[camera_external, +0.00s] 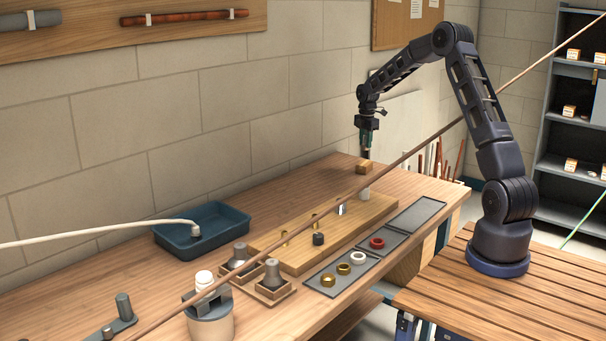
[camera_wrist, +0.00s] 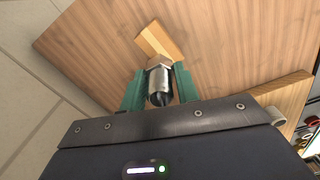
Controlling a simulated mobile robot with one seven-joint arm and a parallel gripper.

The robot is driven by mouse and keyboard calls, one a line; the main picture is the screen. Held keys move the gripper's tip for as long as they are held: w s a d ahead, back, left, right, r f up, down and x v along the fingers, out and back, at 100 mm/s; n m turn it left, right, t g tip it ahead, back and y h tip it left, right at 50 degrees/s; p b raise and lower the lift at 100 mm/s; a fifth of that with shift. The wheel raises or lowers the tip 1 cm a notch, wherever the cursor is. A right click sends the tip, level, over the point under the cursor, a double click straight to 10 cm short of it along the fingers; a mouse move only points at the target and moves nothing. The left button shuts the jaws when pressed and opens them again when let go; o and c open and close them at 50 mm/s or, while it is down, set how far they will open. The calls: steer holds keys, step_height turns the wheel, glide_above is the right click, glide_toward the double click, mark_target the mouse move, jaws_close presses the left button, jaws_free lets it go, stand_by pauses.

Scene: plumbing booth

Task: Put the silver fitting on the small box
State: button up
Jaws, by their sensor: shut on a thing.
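My gripper (camera_external: 366,152) hangs pointing down over the far end of the workbench. In the wrist view its two green fingers (camera_wrist: 160,88) are shut on the silver fitting (camera_wrist: 160,80), a short shiny cylinder with a dark lower part. The small box (camera_external: 365,167), a light wooden block, lies on the bench right below the gripper. In the wrist view a wooden block (camera_wrist: 153,38) shows just beyond the fitting, with a small brown face between them. I cannot tell whether the fitting touches the box.
A wooden board (camera_external: 300,262) with pegs and small fittings lies nearer on the bench (camera_external: 130,275). Grey trays (camera_external: 413,215) with rings run along its right side. A blue bin (camera_external: 170,238) stands by the wall. A long thin rod crosses the external view.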

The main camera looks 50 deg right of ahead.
steer(key=shift+f, duration=2.95)
steer(key=shift+f, duration=0.15)
steer(key=o, duration=1)
steer(key=shift+o, duration=0.2)
